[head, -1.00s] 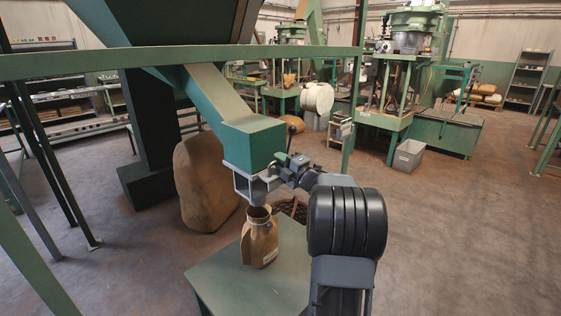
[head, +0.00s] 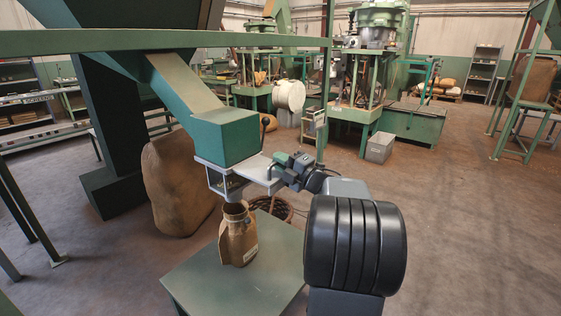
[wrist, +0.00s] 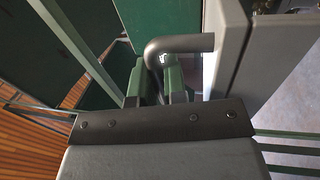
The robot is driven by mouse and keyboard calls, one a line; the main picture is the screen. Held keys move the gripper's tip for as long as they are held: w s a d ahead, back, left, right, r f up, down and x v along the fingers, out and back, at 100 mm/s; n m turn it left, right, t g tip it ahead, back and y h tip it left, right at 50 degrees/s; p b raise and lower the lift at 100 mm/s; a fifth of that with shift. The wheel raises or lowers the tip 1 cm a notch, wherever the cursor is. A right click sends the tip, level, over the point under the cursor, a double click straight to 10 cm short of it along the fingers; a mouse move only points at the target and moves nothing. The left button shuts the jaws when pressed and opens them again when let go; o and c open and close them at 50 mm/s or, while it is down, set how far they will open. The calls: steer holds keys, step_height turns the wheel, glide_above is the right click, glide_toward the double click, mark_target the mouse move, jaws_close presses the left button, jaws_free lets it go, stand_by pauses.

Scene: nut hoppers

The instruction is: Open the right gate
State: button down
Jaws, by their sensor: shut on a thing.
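The gate is a flat grey plate (head: 258,172) under the green spout box (head: 225,137). It sticks out to the right of the box, toward my gripper. In the wrist view the gate's grey slab (wrist: 228,45) carries a bent round handle (wrist: 183,45). My gripper (head: 281,164) is at the plate's right end. Its green fingers (wrist: 158,80) are shut on the handle, whose lower end goes down between them. An open brown bag (head: 238,238) stands upright under the spout's dark outlet. The bag's inside cannot be made out.
The bag stands on a green table (head: 255,280). A large brown sack (head: 175,185) is on the floor to the left. A green rail (head: 150,42) crosses above the spout, with a post (head: 327,85) at its right end. The floor to the right is clear.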

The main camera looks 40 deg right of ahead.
steer(key=c, duration=1.2)
jaws_free()
steer(key=v, duration=1.3)
steer(key=shift+s, duration=0.35)
steer(key=shift+d, duration=0.1)
